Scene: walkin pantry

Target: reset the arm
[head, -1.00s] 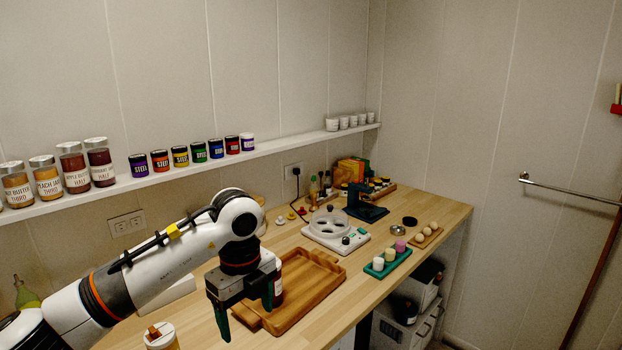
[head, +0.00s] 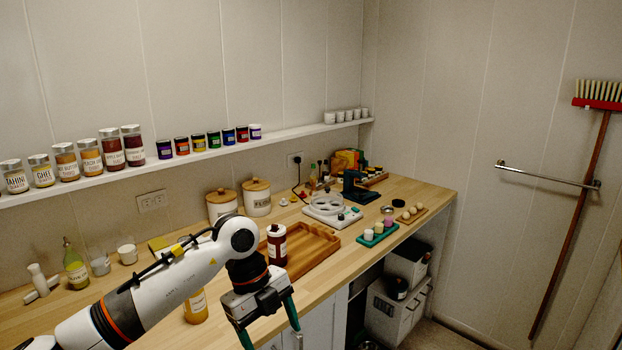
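My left arm comes in from the lower left of the head view. My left gripper (head: 267,326) hangs at the counter's front edge, fingers pointing down. Its two green fingers are spread apart with nothing between them. A dark red bottle (head: 277,246) with a white label stands upright behind the gripper, at the left part of the wooden tray (head: 309,254), apart from the fingers. My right gripper is not in view.
The counter (head: 413,189) holds a yellow jar (head: 195,307) beside my arm, two lidded canisters (head: 256,197), a white appliance (head: 333,212) and a green tray (head: 377,236). A shelf (head: 218,150) with jars runs along the wall. A broom (head: 569,223) stands at right.

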